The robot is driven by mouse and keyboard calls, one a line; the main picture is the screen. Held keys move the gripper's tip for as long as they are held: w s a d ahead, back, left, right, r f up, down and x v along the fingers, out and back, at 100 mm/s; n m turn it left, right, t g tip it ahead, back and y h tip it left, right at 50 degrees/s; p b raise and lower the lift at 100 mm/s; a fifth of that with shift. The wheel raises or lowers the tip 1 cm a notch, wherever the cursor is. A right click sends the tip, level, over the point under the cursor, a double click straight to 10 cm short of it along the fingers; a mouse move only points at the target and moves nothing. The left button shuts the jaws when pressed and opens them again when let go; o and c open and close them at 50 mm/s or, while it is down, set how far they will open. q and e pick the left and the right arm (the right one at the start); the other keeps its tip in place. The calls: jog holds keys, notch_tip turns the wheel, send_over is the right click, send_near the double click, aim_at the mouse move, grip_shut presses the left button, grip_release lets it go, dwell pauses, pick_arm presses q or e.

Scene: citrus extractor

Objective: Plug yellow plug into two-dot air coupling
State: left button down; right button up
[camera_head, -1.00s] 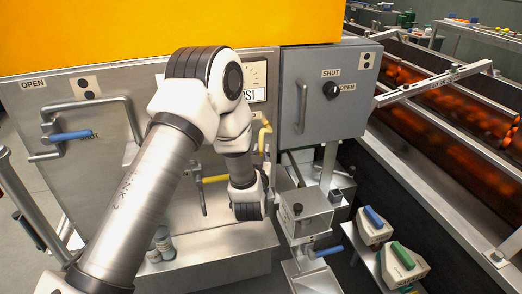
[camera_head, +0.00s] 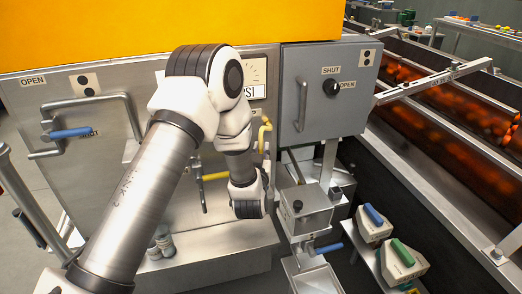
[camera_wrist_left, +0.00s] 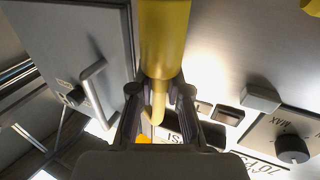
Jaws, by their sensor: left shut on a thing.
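In the left wrist view my left gripper (camera_wrist_left: 158,105) is shut on a yellow rod-like piece, the yellow plug (camera_wrist_left: 164,40). Its thick part runs to the top edge and its thinner end passes between the fingers. In the head view my left forearm and wrist hide the fingers. There, a yellow bent piece (camera_head: 265,135) shows right of the wrist and a yellow bar (camera_head: 214,177) left of it, in front of the steel panel. I cannot tell whether these belong to the plug. No air coupling can be made out. My right gripper is not in view.
The grey box (camera_head: 318,100) with a handle and black knob stands right of my wrist. A steel block (camera_head: 305,213) with a blue lever sits below it. Blue-topped (camera_head: 374,222) and green-topped (camera_head: 404,262) units stand at lower right. A steel ledge (camera_head: 215,255) lies below my arm.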

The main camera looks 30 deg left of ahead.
pick_arm(q)
jog(key=shift+f+b, duration=1.55)
jog(key=shift+f, duration=0.55)
jog(key=c, duration=1)
grip_release()
jog(key=shift+c, duration=0.2)
jog(key=shift+s+d, duration=0.1)
jog(key=v, duration=1.2)
